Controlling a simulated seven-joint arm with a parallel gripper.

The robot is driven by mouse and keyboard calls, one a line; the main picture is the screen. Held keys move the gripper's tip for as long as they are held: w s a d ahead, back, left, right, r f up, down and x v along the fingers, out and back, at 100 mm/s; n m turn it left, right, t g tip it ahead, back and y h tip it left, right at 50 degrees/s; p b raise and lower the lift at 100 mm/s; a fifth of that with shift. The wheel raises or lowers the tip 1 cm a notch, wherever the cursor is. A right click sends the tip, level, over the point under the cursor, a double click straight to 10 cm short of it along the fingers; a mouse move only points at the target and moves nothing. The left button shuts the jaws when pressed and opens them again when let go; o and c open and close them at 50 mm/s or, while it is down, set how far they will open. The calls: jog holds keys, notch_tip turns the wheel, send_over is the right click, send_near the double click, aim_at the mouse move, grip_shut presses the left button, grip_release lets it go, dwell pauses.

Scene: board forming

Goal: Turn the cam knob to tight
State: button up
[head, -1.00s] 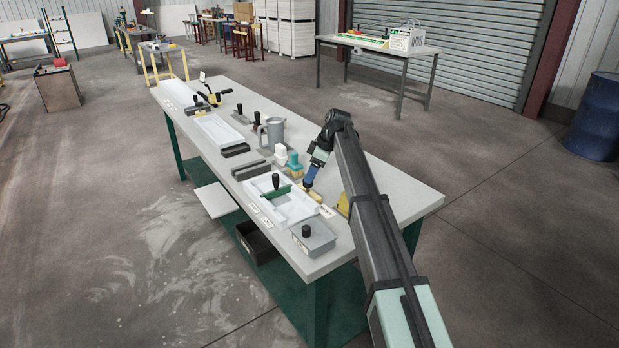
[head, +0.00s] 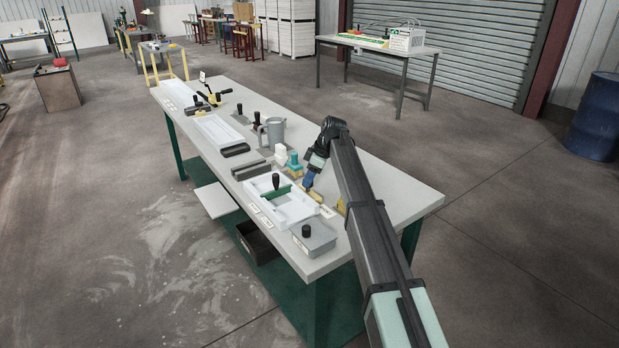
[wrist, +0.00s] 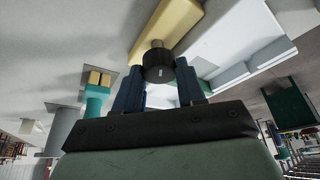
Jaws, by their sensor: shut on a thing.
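The cam knob (wrist: 158,67) is a dark, short cylinder with a small white mark, seen in the wrist view at the end of a yellow bar (wrist: 172,25). In the head view the yellow bar (head: 316,195) lies by the right edge of the white frame. My gripper (wrist: 162,82) has its two blue fingers on either side of the knob and is shut on it. In the head view my gripper (head: 309,181) reaches down to the bench there and hides the knob. I cannot read any tight marking.
The white frame (head: 264,207) with a green bar (head: 276,192) lies left of my gripper.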

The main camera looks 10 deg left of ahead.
jog(key=c, duration=0.4)
jog(key=shift+m, duration=0.4)
jog(key=m+t, duration=0.1)
jog(key=m, duration=0.1)
jog(key=m+t, duration=0.1)
jog(key=m, duration=0.1)
jog(key=shift+s+m+h, duration=0.2)
jog(key=shift+m+h, duration=0.1)
jog(key=shift+m, duration=0.1)
jog(key=m+t+h, duration=0.1)
jog(key=m, duration=0.5)
jog(key=shift+a+t+h, duration=0.2)
jog(key=shift+t+h, duration=0.2)
jog(key=m+h, duration=0.1)
jog(key=m, duration=0.2)
jog(key=m+h, duration=0.1)
jog(key=m, duration=0.2)
jog(key=shift+a+m+t, duration=0.2)
jog(key=shift+m+t, duration=0.1)
jog(key=m+h, duration=0.1)
jog(key=m, duration=0.1)
jog(key=m+h, duration=0.1)
jog(key=m, duration=0.2)
jog(key=shift+a+m+g, duration=0.1)
jog(key=shift+m+g, duration=0.2)
jog(key=shift+g, duration=0.1)
jog(key=shift+h, duration=0.3)
jog(key=o, duration=1.1)
